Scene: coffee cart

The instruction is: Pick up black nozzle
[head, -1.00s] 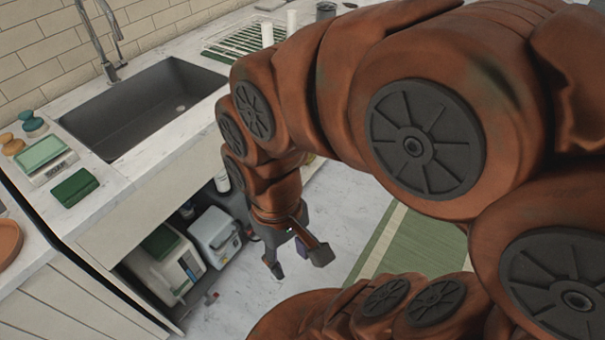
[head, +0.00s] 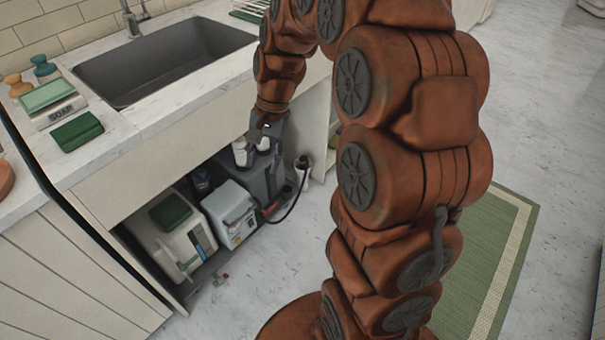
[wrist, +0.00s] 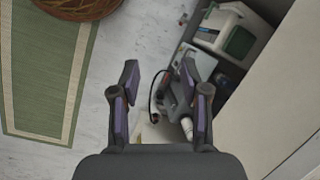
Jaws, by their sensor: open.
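The black nozzle (head: 302,162) appears in the head view at the upper end of a black hose, at the right side of the open shelf under the sink. In the wrist view, the small dark end of the hose (wrist: 154,117) seems to be the nozzle; its exact shape is too small to tell. My gripper (head: 262,142) hangs at the counter's front edge in the head view, up and left of the nozzle. In the wrist view, my gripper (wrist: 160,76) is open and empty, with the hose visible between and beyond its fingers.
A dark grey machine (head: 262,178), white bottles (head: 240,154) and two white boxes (head: 232,214) (head: 186,246) stand under the counter. The sink (head: 165,60) is above. A small red item (head: 222,279) lies on the floor. The floor towards the green rug (head: 480,255) is clear.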

